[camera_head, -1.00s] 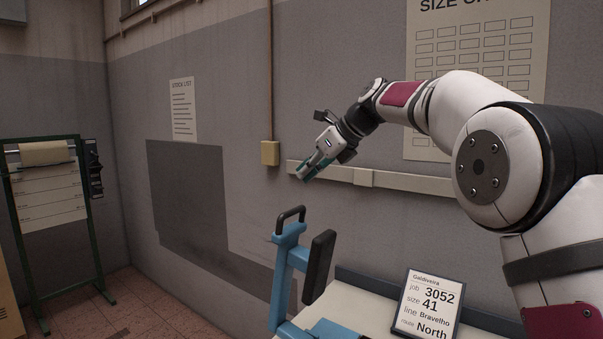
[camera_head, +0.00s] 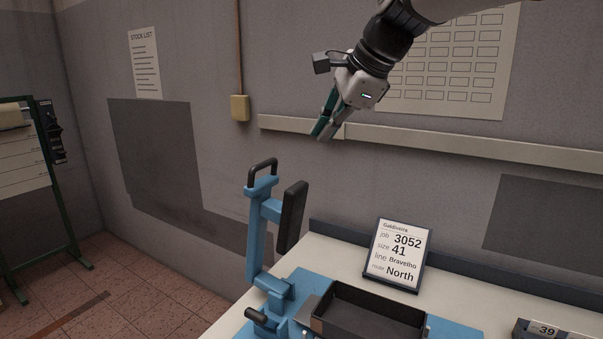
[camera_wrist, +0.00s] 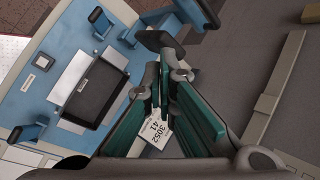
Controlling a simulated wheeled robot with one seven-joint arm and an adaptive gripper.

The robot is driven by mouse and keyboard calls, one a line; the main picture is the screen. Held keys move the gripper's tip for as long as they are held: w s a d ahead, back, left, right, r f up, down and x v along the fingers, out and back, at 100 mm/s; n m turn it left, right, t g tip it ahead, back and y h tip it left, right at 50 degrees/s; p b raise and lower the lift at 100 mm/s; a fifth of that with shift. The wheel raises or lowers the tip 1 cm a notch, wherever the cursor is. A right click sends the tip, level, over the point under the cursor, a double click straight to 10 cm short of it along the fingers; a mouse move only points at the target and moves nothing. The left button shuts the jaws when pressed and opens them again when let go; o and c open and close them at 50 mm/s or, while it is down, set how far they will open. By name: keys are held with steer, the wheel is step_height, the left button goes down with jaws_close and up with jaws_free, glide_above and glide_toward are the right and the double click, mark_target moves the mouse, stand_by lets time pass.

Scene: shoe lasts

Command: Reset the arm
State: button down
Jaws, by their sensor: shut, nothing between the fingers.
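My gripper (camera_head: 323,130) is in the upper middle of the head view, raised in the air above the bench and in front of the wall. Its teal-padded fingers point down and to the left, and they are shut and empty. The gripper (camera_wrist: 163,82) also shows in the wrist view, with its fingers over the bench far below. Nothing touches the fingers. My arm comes in from the top right of the head view.
A blue stand (camera_head: 257,225) with a black pad rises from the bench (camera_head: 335,258). A black tray (camera_head: 365,318) lies on its blue base. A job card (camera_head: 398,255) reading 3052, size 41, leans at the back. A size-39 label (camera_head: 543,329) shows at the right. The air around my gripper is clear.

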steer(key=s+d+f+n+h, duration=0.1)
steer(key=s+d+f+n, duration=0.3)
steer(key=s, duration=0.5)
steer(key=s+d+f+n+h, duration=0.2)
steer(key=s+d+f+n, duration=0.3)
steer(key=s, duration=0.5)
steer(key=s+d+f+n+h, duration=0.2)
steer(key=s+d+f+n, duration=0.3)
steer(key=s, duration=0.5)
steer(key=shift+d+f+n+b, duration=0.25)
steer(key=shift+f+n+b, duration=0.1)
steer(key=shift+f+n, duration=0.45)
steer(key=shift+f, duration=0.1)
